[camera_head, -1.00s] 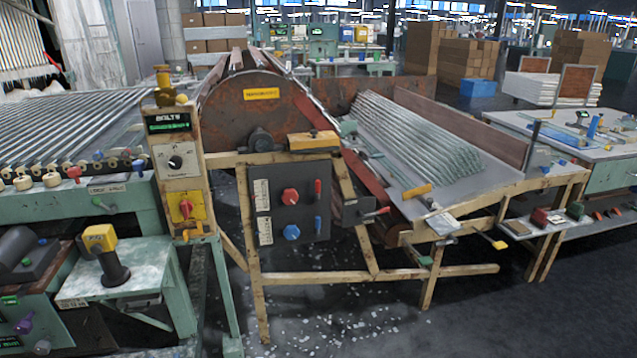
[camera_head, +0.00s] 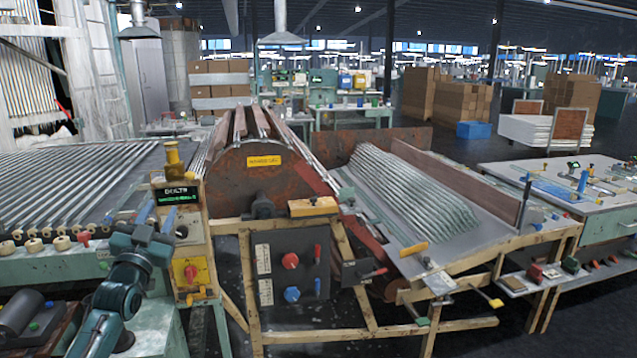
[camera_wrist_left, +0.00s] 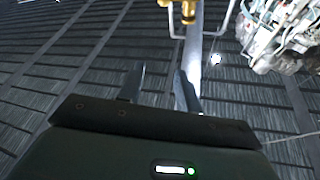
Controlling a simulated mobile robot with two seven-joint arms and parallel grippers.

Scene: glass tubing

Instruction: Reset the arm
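My left arm rises from the lower left in the head view. Its gripper (camera_head: 156,218) points up in front of the control post with the green display, and its two fingers stand apart. In the left wrist view the gripper (camera_wrist_left: 158,82) shows two dark fingers with a clear gap and nothing held between them. That view looks toward a ribbed dark surface (camera_wrist_left: 60,60), with a brass-coloured fitting (camera_wrist_left: 188,10) beyond the fingertips. My right gripper shows in neither view.
The control post (camera_head: 192,270) stands just behind my left gripper, partly hidden. A roller bed of glass tubes (camera_head: 75,185) lies behind it at left. The rusty drum (camera_head: 240,185) and sloped tray of tubes (camera_head: 470,240) fill the middle. The dark floor shows at lower right.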

